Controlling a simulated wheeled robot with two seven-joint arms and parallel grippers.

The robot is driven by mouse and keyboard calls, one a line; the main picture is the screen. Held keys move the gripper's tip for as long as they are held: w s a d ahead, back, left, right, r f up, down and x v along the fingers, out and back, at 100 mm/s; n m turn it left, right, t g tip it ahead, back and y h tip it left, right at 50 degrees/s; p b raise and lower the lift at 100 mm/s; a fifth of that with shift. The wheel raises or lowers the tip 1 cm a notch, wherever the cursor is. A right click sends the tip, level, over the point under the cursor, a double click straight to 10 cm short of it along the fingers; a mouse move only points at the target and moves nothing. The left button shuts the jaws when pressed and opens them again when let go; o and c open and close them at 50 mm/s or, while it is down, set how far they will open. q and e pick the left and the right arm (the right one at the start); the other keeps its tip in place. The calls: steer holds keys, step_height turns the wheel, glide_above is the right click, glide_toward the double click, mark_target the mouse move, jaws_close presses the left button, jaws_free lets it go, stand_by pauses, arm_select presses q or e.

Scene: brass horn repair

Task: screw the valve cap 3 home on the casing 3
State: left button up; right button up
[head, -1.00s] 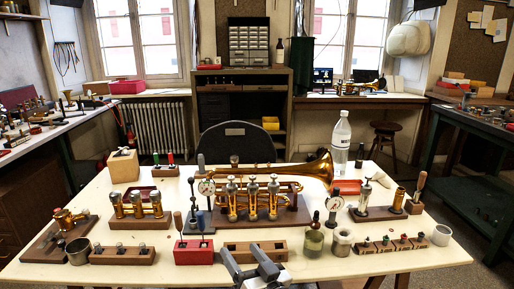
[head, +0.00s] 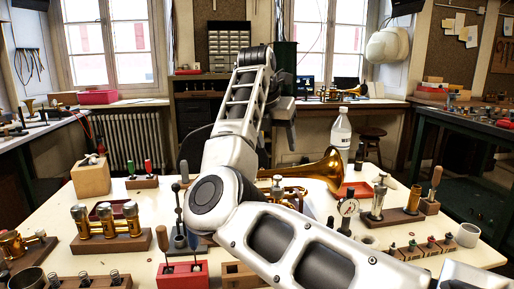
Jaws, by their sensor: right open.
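My right arm crosses the middle of the head view, raised over the table. Its grey gripper (head: 288,132) is open and hangs high behind the forearm, well above the table; I see nothing in it. The brass trumpet (head: 327,168) lies behind the arm, its bell to the right. Most of its valve casings are hidden; one silver-topped casing (head: 277,186) shows just right of the arm. I cannot tell whether this is casing 3. I cannot make out valve cap 3. My left gripper is not in view.
A wooden block with brass tubes (head: 107,240) stands at left. A red block (head: 183,276) and spring block (head: 92,283) are in front. Bare tabletop shows at far left.

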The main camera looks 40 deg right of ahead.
mark_target(276, 181)
steer(key=shift+y, duration=0.4)
steer(key=x, duration=1)
steer(key=w+x, duration=0.1)
steer(key=x, duration=0.4)
steer(key=shift+w+a+f, duration=0.1)
steer(key=shift+a+f, duration=0.1)
steer(key=shift+a, duration=0.15)
steer(key=c, duration=1.2)
steer(key=shift+o, duration=0.2)
steer(key=shift+a+r+m+p, duration=0.15)
steer(key=shift+m+p, duration=0.15)
steer(key=shift+m, duration=0.2)
steer(key=m+g, duration=0.1)
steer(key=m, duration=0.1)
steer(key=shift+w+m+h+p, duration=0.1)
steer(key=shift+m+h+p, duration=0.2)
steer(key=shift+p, duration=0.05)
steer(key=shift+m+g, duration=0.3)
steer(key=shift+m, duration=0.4)
